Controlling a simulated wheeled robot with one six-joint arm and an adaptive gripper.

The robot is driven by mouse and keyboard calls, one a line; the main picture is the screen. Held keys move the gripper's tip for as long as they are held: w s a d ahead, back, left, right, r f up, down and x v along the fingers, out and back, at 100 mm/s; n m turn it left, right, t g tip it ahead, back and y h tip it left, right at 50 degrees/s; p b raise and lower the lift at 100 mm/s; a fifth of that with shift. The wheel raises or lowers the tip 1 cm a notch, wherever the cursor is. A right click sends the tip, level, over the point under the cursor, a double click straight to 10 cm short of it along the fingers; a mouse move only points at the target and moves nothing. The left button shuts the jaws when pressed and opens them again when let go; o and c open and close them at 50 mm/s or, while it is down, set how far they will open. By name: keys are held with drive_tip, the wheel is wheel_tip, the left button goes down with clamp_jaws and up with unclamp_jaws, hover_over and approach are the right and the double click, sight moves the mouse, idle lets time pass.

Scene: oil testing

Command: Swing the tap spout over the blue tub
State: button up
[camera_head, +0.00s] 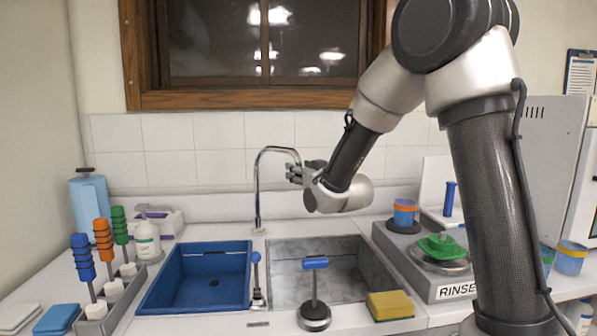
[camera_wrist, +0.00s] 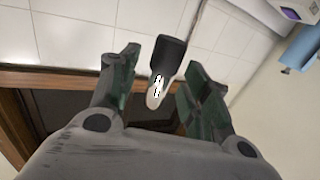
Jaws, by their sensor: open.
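The chrome tap (camera_head: 257,192) rises behind the sinks, and its spout (camera_head: 282,149) arcs to the right, toward the grey basin side. The blue tub (camera_head: 196,278) sits to the left of the grey basin. My gripper (camera_head: 291,173) is at the spout's outer end, coming from the right. In the wrist view, my gripper (camera_wrist: 160,62) is open, and the spout's black nozzle (camera_wrist: 168,54) shows between its two fingers, with a gap on each side. The nozzle is mostly hidden by my gripper in the head view.
The grey basin (camera_head: 296,297) lies right of the tub. A blue-handled lever (camera_head: 256,270) and a blue-topped knob (camera_head: 314,308) stand in front. A yellow sponge (camera_head: 390,305) is at the front right. Upright colored-handled tools (camera_head: 103,240) stand left. A wooden window frame (camera_head: 250,98) is behind.

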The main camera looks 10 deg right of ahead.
drive_tip(key=shift+w+a, duration=0.2)
drive_tip(key=shift+w, duration=0.5)
clamp_jaws()
